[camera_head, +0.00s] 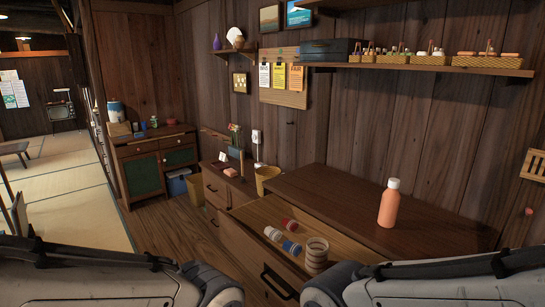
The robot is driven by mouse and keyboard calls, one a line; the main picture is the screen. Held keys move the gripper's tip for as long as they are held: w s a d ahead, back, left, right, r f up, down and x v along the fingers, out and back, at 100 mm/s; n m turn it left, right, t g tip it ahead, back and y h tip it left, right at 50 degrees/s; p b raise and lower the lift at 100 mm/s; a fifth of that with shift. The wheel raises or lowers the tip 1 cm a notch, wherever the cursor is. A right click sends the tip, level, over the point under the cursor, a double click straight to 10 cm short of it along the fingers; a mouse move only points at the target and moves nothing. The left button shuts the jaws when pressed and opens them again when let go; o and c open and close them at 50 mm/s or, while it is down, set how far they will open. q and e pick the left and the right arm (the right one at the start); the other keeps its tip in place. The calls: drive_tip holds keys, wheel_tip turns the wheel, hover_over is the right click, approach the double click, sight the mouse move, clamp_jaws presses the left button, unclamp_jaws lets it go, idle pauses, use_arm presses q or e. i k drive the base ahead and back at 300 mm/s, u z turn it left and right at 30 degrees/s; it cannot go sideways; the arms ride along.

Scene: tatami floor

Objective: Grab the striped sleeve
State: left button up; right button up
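A striped sleeve (316,257), round and cup-like with pale and brown bands, stands upright at the near right end of an open drawer (252,219). Small bottles lie on their sides in the same drawer: one with a blue part (291,248), one with a blue end (273,234), and one red and white (289,225). Both my arms cross the bottom of the view, and my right arm's link comes close below the sleeve in the picture. Neither gripper's fingers show; they are outside the frame.
An orange bottle with a pale cap (389,204) stands on the dark cabinet top (350,195) right of the drawer. A wicker basket (267,178) is behind the drawer. A wall shelf (425,68) holds small baskets and a dark case. Tatami floor (70,215) is open at left.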

sight(317, 248)
drive_tip(key=z, duration=0.4)
drive_tip(key=k, duration=0.35)
drive_tip(key=u, duration=0.65)
drive_tip(key=i, duration=1.2)
drive_tip(key=u, duration=0.05)
